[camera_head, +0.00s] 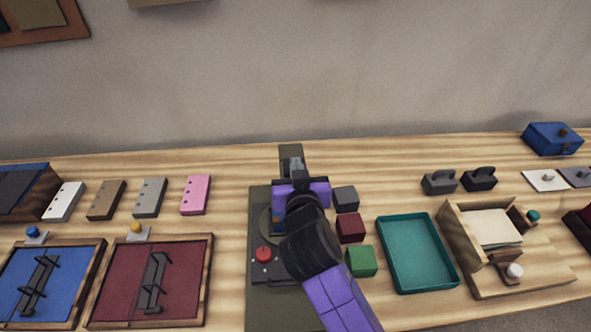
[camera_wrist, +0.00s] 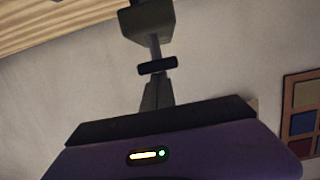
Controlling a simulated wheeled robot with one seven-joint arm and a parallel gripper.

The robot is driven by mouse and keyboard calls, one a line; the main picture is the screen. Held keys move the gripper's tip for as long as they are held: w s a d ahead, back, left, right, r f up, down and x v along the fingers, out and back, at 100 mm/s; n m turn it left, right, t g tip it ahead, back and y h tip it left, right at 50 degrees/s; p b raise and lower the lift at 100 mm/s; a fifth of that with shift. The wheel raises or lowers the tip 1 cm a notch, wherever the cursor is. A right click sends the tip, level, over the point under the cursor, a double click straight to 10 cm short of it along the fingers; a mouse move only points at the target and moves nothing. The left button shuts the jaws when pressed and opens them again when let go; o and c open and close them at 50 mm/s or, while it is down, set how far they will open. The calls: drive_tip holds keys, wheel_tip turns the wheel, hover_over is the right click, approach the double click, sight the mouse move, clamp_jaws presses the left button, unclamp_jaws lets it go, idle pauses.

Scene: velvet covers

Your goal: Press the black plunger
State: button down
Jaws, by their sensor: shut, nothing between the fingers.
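A dark olive press-like device (camera_head: 256,310) stands on the table with an upright part (camera_head: 291,151) at its back. In the wrist view its olive block (camera_wrist: 148,20) carries a thin grey stem ending in a black crosspiece, which looks like the black plunger (camera_wrist: 157,66). My gripper (camera_wrist: 154,84) is shut and empty, its fingertips pointing at the black crosspiece and very close to it. I cannot tell whether they touch. In the head view my gripper (camera_head: 296,168) is over the device and my arm hides the plunger and much of the device.
A red knob (camera_head: 263,254) sits on the device's base. Dark grey, dark red and green (camera_head: 361,261) blocks stand just right of it, then a teal tray (camera_head: 416,255) and a wooden box (camera_head: 474,268). Blue and maroon framed boards (camera_head: 185,276) lie to the left.

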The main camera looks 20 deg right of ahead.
drive_tip(key=r+b+v, duration=0.1)
drive_tip(key=b+v, duration=0.1)
drive_tip(key=v, duration=0.8)
drive_tip(key=shift+r, duration=0.15)
drive_tip(key=shift+a, duration=0.1)
idle(0.3)
drive_tip(key=s+a+r+n+t+y, duration=0.2)
drive_tip(key=s+a+n+t+y, duration=0.2)
drive_tip(key=a+n+y, duration=0.15)
drive_tip(key=s+d+f+g, duration=0.1)
drive_tip(key=s+d+f, duration=0.1)
drive_tip(key=s, duration=0.8)
drive_tip(key=s+d+f+m+g, duration=0.1)
drive_tip(key=s+d+f, duration=0.2)
drive_tip(key=s, duration=0.7)
drive_tip(key=s+d+f+m+g, duration=0.1)
drive_tip(key=s+d+f, duration=0.2)
drive_tip(key=s, duration=0.7)
wheel_tip(320, 180, down, 3)
drive_tip(key=shift+r+g+h, duration=0.15)
drive_tip(key=shift+g+h, duration=0.15)
drive_tip(key=shift+h, duration=0.15)
